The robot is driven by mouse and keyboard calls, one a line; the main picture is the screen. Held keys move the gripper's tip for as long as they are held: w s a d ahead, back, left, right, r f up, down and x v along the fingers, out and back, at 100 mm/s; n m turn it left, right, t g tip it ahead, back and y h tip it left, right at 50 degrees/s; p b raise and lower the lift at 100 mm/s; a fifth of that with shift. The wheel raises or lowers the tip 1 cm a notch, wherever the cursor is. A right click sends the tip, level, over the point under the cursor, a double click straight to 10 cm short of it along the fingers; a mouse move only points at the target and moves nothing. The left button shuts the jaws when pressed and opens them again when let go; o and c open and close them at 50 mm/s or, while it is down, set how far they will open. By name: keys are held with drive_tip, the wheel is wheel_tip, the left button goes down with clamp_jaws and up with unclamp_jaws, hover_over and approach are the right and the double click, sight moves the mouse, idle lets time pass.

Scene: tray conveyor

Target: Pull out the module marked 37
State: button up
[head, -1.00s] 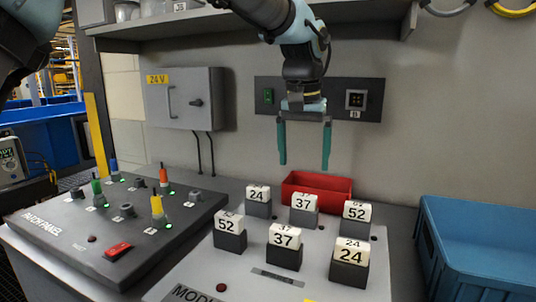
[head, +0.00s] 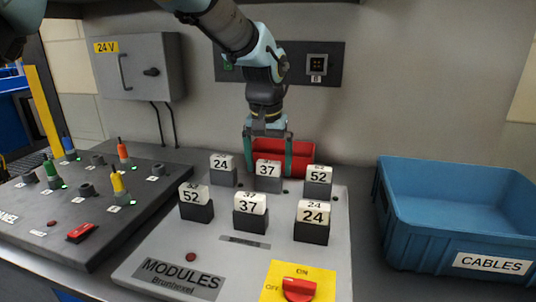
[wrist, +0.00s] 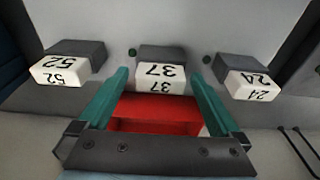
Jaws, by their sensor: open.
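Two modules with white caps marked 37 stand on the grey module panel (head: 150,255): a back-row one (head: 268,168) and a front-row one (head: 250,208). My gripper (head: 268,170) is open, pointing down at the back row. Its teal fingers show left and right of the back 37 module. In the wrist view my gripper (wrist: 160,74) has its fingertips on either side of the back 37 module (wrist: 161,76), with small gaps, not gripping it. Whether the tips are level with the cap is hard to tell.
Back-row neighbours are a 24 module (head: 222,168) and a 52 module (head: 318,180). In front stand a 52 (head: 196,205) and a 24 (head: 312,220). A red bin (head: 302,153) is behind, a blue cables crate (head: 450,235) right, a patch panel (head: 60,220) left, a red switch (head: 298,288) in front.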

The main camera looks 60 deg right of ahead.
sight(269, 161)
drive_tip(key=c, duration=1.4)
drive_tip(key=shift+r, duration=0.1)
drive_tip(key=shift+r, duration=0.1)
drive_tip(key=shift+r+p, duration=2.05)
drive_tip(key=shift+r, duration=0.35)
drive_tip(key=shift+r+p, duration=1.75)
drive_tip(key=shift+r, duration=0.35)
drive_tip(key=shift+f, duration=0.1)
